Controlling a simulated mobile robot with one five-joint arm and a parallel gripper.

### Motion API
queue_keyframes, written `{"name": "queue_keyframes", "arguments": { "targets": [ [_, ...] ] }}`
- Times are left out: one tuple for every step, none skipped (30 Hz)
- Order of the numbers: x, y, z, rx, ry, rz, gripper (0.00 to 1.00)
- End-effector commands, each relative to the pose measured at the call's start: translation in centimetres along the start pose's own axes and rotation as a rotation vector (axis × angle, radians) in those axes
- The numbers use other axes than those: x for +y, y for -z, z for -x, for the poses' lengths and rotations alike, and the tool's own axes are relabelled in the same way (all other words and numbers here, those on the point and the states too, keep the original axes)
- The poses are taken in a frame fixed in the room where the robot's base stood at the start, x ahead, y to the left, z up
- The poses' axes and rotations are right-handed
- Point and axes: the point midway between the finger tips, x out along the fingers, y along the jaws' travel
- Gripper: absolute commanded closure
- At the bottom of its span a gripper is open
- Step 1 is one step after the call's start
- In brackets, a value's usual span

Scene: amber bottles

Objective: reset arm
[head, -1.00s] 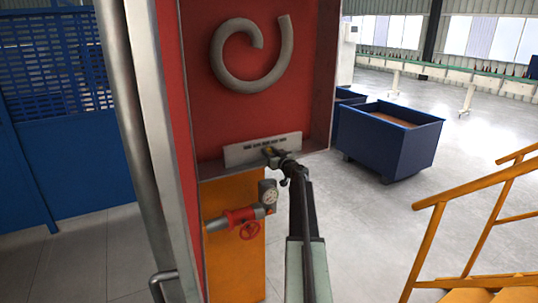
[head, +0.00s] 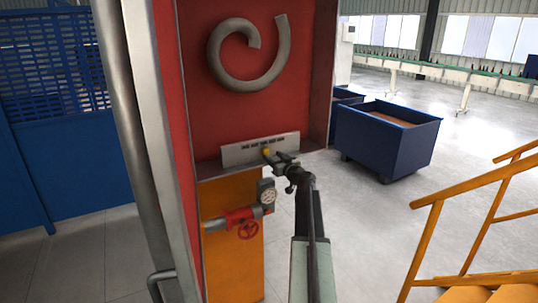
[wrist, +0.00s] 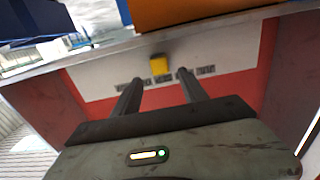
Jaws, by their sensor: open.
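My gripper (head: 274,157) reaches to the white slotted plate (head: 236,155) at the bottom of the red cabinet recess. The jaws are open. In the wrist view my gripper (wrist: 159,76) shows two dark, separated fingers. A small yellow piece (wrist: 159,65) shows beyond and between the fingertips, against the white plate (wrist: 100,78). The yellow piece (head: 266,152) also shows just ahead of the gripper in the head view. I cannot tell if a finger touches it.
A thick grey curved pipe (head: 285,50) is on the red back wall. Below are an orange panel (head: 232,275), a gauge (head: 268,197) and a red valve wheel (head: 249,231). A blue bin (head: 388,140) stands right. Yellow stair rails (head: 425,240) stand front right. Floor between is clear.

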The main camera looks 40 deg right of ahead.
Motion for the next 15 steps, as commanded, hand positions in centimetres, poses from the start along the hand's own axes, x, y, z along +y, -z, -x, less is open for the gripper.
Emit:
{"name": "queue_keyframes", "arguments": {
  "targets": [
    [-0.15,-0.01,1.19,0.0,-0.001,0.0,0.49],
    [-0.12,-0.01,1.56,0.0,-0.001,0.0,0.49],
    [-0.07,-0.02,1.9,0.0,-0.001,0.0,0.49],
    [-0.03,-0.02,2.04,0.0,-0.001,0.0,0.49],
    [0.0,-0.02,2.1,0.0,-0.001,0.0,0.49],
    [0.03,-0.02,2.09,0.0,-0.001,0.0,0.49],
    [0.04,-0.02,2.05,0.0,-0.001,0.0,0.49],
    [0.05,-0.01,2.01,0.0,-0.001,0.0,0.49],
    [0.06,-0.01,2.0,0.0,-0.001,0.0,0.49],
    [0.05,-0.01,1.99,0.0,-0.001,0.0,0.49],
    [0.05,-0.01,1.99,0.0,-0.001,0.0,0.49],
    [0.05,-0.01,1.96,0.0,-0.001,0.0,0.49],
    [0.06,-0.01,1.9,0.0,-0.001,0.0,0.49],
    [0.06,-0.01,1.8,0.0,-0.001,0.0,0.49],
    [0.06,-0.01,1.6,0.0,0.0,0.0,0.49]
  ]
}}
